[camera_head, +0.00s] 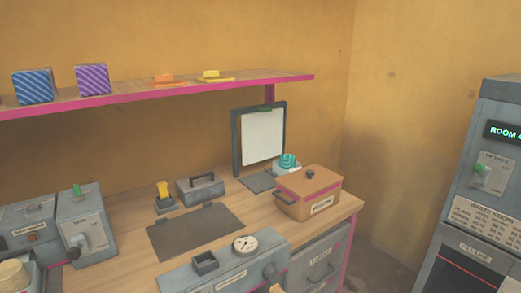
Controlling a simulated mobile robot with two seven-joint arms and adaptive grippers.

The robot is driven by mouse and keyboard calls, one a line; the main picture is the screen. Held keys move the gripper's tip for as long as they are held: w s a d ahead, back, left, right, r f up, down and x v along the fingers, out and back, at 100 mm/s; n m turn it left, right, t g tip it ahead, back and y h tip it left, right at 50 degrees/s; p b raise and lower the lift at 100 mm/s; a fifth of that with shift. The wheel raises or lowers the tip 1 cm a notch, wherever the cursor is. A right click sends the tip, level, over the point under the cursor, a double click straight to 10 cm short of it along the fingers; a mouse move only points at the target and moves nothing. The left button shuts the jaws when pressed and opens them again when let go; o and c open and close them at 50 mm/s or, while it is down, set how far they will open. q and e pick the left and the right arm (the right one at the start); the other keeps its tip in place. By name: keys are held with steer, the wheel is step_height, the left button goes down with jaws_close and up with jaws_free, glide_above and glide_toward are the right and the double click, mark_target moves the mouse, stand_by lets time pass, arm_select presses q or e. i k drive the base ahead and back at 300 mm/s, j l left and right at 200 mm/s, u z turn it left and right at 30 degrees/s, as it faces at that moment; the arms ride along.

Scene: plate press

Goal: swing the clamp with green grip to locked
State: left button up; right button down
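I see several green parts and cannot tell which is the clamp's grip. An upright green grip (77,190) stands on top of a grey box (86,228) at the left, which has a pale lever on its front. A small dark green piece (266,108) sits at the top edge of an upright dark frame (237,150) holding a white sheet (262,137). A green-tipped switch (480,168) is on the grey cabinet at the right. Whether any clamp is locked is too small to tell. Neither of my grippers is in view.
The wooden bench (135,265) carries a dark mat (192,232), a yellow-handled stamp (163,192), a grey handled block (200,188), an orange-brown box (309,192), a teal ball (287,160) and a grey unit with a dial (245,245). A pink-edged shelf (130,98) hangs above.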

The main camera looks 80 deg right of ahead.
mark_target(263, 109)
steer(key=z, duration=2.75)
